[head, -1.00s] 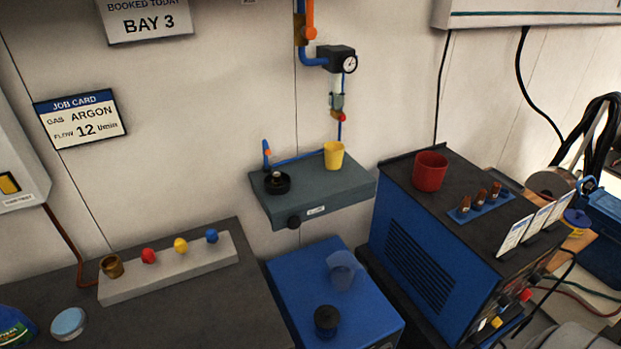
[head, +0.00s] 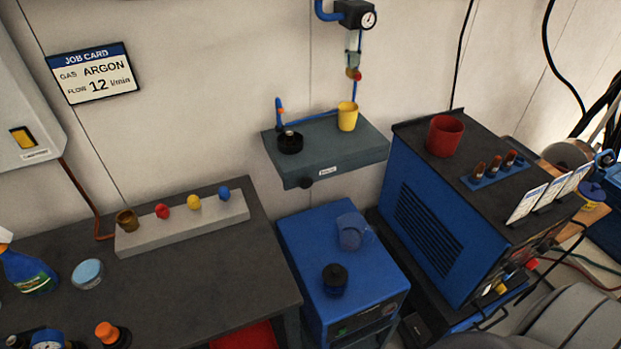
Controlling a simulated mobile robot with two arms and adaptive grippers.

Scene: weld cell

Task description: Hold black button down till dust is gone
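A blue box (head: 310,235) stands low between the dark bench and the blue welding machine. On its top sit a black round knob-like piece (head: 335,280) and a translucent bluish cup or dome (head: 352,232). I cannot make out dust in or around it. I cannot tell which black piece is the button. Neither gripper is in view.
The shelf holds a black dish (head: 290,144) and yellow cup (head: 347,117). The welding machine (head: 420,235) carries a red pot (head: 445,136). The bench (head: 190,270) holds a strip with coloured knobs (head: 180,233), a round tin (head: 88,273) and a spray bottle (head: 28,272).

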